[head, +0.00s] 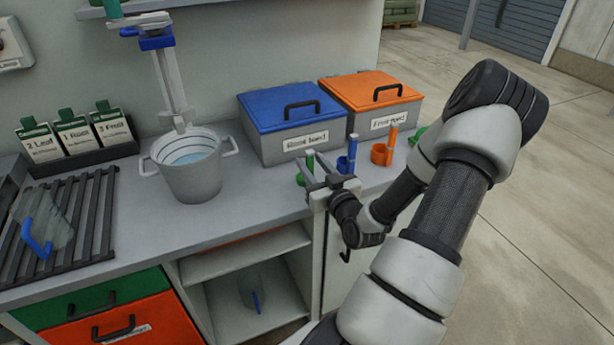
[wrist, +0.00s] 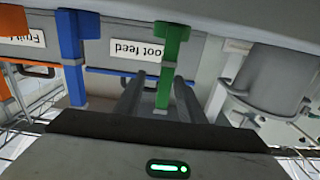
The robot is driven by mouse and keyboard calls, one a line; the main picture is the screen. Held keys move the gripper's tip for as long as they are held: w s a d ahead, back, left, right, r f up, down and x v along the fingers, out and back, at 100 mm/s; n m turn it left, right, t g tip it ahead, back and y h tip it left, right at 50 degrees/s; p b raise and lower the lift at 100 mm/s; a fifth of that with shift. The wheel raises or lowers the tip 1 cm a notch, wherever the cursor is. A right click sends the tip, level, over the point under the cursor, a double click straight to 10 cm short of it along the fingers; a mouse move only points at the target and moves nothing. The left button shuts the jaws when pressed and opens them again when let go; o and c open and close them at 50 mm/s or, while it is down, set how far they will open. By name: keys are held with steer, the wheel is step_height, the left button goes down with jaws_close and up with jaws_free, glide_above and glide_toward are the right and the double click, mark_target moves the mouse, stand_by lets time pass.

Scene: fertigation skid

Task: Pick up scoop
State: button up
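A green scoop (head: 309,162) stands upright on the counter in front of the blue-lidded bin. A blue scoop (head: 350,155) and an orange scoop (head: 383,152) stand to its right. My gripper (head: 322,176) is low over the counter's front edge at the green scoop. In the wrist view, which is upside down, the green scoop's handle (wrist: 172,60) shows between the two open fingers (wrist: 158,95), with a gap at least on the left. The blue scoop (wrist: 72,55) is outside the fingers. The green scoop's lower part is partly hidden by my gripper in the head view.
A blue-lidded bin (head: 290,112) and an orange-lidded bin (head: 371,91) stand behind the scoops. A grey bucket (head: 193,178) stands left under a mixer. A slatted rack (head: 92,226) holds a clear, blue-handled item. Some counter between bucket and scoops is clear.

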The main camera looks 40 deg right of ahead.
steer(key=x, duration=0.5)
steer(key=shift+a, duration=0.35)
jaws_close()
